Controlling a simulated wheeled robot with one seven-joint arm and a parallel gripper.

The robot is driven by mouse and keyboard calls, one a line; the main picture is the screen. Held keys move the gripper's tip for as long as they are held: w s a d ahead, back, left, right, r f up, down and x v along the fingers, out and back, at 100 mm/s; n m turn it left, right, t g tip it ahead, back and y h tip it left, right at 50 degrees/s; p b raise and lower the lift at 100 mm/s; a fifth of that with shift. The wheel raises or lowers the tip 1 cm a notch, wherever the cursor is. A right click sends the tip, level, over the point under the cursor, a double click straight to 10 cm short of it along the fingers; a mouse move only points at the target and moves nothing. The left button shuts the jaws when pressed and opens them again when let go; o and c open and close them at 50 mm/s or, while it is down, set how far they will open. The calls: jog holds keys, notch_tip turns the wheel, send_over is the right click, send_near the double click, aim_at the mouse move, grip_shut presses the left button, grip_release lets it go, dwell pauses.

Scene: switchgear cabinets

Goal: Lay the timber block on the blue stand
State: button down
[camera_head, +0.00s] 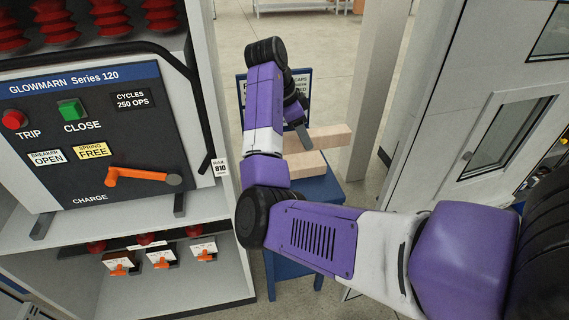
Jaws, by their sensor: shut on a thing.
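A pale timber block (330,136) extends to the right from my gripper (302,134), which is shut on it. My wrist and forearm hide the block's left part. A second pale timber piece (308,163) shows just below it, beside my forearm, and appears to lie on the blue stand. The blue stand (327,187) is below the held block, with its top partly covered by my arm. I cannot tell how large the gap is between the held block and the piece below it.
A breaker cabinet with a front panel (95,140) and an orange charge handle (140,175) stands close on the left. A blue-framed sign (241,90) is behind my arm. A pale post (372,80) and a grey cabinet (440,120) stand on the right.

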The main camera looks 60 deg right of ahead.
notch_tip(320, 180, down, 20)
jog(key=shift+r, duration=0.1)
dwell(0.5)
jog(key=shift+b, duration=0.3)
jog(key=shift+f, duration=0.2)
jog(key=c, duration=0.8)
grip_release()
jog(key=shift+c, duration=0.2)
jog(key=shift+r, duration=0.1)
jog(key=b+v, duration=0.1)
jog(key=v, duration=1.1)
jog(key=shift+d, duration=0.1)
